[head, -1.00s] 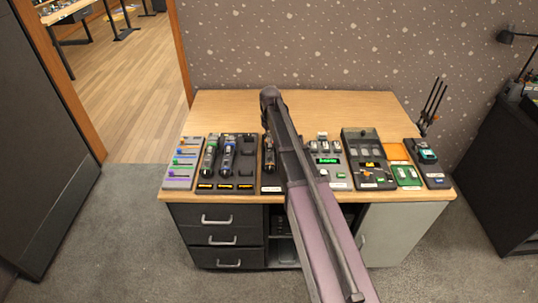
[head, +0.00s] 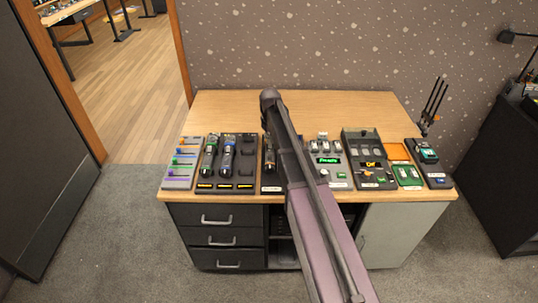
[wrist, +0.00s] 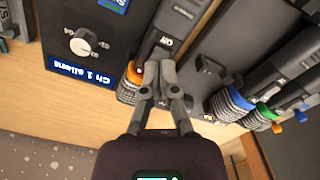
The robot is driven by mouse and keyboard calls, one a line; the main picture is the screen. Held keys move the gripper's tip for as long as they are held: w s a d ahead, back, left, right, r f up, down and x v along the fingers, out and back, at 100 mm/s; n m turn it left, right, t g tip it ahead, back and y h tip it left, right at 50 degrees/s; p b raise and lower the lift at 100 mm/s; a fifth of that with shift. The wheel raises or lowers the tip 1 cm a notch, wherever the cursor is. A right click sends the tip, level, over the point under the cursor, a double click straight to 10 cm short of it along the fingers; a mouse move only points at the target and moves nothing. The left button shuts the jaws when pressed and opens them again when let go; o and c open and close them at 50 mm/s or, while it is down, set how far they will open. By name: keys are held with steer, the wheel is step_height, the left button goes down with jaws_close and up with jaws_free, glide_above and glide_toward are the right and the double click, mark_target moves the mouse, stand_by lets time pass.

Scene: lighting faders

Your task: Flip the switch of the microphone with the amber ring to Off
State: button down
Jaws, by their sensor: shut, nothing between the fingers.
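The microphone with the amber ring lies in a dark holder. In the wrist view its amber ring (wrist: 134,73) shows just left of my fingers, and its body runs up and right with an ON marking near the fingertips. In the head view this microphone (head: 269,152) is partly hidden by my arm. My gripper (wrist: 160,66) is shut and empty, its fingertips over or close beside the microphone's body. I cannot tell whether they touch it. The fingers hide part of the microphone, and the switch's position is not clear.
Microphones with a green ring (head: 209,153) and a blue ring (head: 228,154) lie to the left. A slider panel (head: 184,162) stands at the far left of the desk (head: 330,106). Control boxes (head: 368,160) stand to the right. The desk's back part is clear.

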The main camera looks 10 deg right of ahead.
mark_target(270, 146)
steer(key=shift+f+b, duration=0.7)
steer(key=shift+f, duration=0.05)
stand_by(0.7)
steer(key=shift+r, duration=0.15)
steer(key=shift+r+p, duration=3.4)
steer(key=shift+p, duration=0.15)
steer(key=s+a+m, duration=0.2)
steer(key=s+m, duration=0.1)
steer(key=s, duration=2.4)
steer(key=shift+s+a, duration=0.15)
steer(key=shift+s, duration=0.15)
